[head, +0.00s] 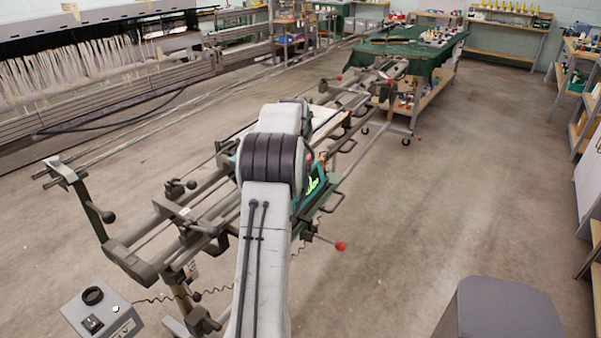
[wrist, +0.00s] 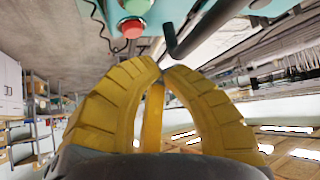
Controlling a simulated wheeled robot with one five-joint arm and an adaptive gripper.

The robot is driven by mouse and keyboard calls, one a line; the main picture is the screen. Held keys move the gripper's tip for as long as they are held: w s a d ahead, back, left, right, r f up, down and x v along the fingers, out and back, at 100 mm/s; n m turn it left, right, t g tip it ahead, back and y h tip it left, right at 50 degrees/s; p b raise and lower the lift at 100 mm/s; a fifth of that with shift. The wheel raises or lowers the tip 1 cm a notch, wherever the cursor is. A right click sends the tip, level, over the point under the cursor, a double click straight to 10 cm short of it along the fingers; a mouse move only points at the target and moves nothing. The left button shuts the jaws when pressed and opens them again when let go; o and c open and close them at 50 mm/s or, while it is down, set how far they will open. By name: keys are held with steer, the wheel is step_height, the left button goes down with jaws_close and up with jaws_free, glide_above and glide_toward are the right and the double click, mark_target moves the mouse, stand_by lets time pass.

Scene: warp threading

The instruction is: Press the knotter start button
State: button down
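The knotter (head: 313,187), a teal machine with a bright green display, sits on the long rail frame in the head view, largely hidden behind my arm. In the wrist view its teal panel (wrist: 186,12) fills the top. A green button (wrist: 136,6) is at the top edge, partly cut off, with a red button (wrist: 131,28) just below it in the picture. Neither button is labelled legibly. My gripper (wrist: 162,66) has yellow ribbed fingers with their tips together and nothing between them. The tips appear apart from both buttons. The gripper is hidden in the head view.
The rail frame (head: 150,238) with handles and red-tipped levers runs diagonally under my arm. A grey control box (head: 100,312) stands at lower left. A dark bent bar (wrist: 185,42) is close to the fingertips. Open floor (head: 440,200) lies right of the frame.

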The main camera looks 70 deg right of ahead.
steer(key=shift+f+b, duration=1.15)
steer(key=shift+f, duration=0.8)
steer(key=c, duration=1.9)
jaws_free()
jaws_close()
steer(key=shift+f, duration=0.2)
steer(key=shift+f+b, duration=0.2)
steer(key=shift+b, duration=0.15)
